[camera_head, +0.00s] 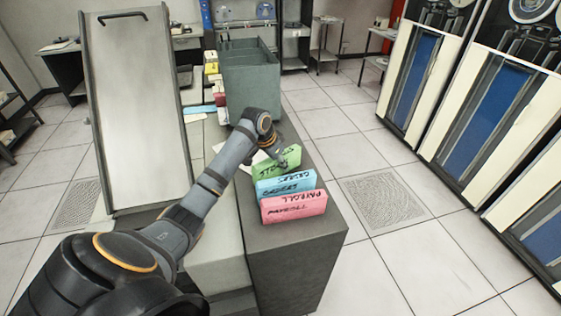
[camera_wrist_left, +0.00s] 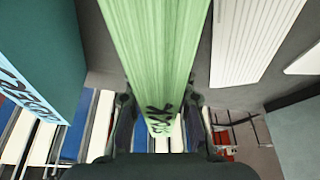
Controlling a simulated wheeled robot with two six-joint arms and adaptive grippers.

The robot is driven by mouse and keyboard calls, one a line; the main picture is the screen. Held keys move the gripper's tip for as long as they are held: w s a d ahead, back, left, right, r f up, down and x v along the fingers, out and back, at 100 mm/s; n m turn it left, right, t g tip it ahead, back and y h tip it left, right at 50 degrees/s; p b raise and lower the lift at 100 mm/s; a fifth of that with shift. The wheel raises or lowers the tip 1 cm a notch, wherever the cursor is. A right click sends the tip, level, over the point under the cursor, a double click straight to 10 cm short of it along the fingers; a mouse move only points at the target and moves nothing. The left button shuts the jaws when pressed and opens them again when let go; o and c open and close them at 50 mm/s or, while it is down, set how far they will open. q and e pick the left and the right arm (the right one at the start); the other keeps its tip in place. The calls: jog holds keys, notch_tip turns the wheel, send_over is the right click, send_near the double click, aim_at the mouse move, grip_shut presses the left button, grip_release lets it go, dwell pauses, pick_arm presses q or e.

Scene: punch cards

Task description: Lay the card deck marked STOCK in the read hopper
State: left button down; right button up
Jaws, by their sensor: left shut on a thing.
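The green card deck (camera_head: 290,158) has handwriting on it. Its lettering reads as STOCK in the left wrist view (camera_wrist_left: 160,50). My left gripper (camera_head: 278,146) is shut on this deck, with one finger on each side. The deck stands behind the blue deck, at or just above the dark counter top; I cannot tell whether it touches the counter. I cannot make out for sure which part is the read hopper. My right gripper is not in view.
A blue deck marked ORDERS (camera_head: 286,184) and a pink deck marked PAYROLL (camera_head: 293,207) stand in front on the dark counter (camera_head: 312,240). A grey-green open box (camera_head: 250,84) stands farther back. A tall sloped panel (camera_head: 140,110) rises at left.

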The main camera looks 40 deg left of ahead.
pick_arm(q)
jog(key=shift+f, duration=0.15)
jog(key=c, duration=1.1)
grip_release()
jog(key=shift+f, duration=0.1)
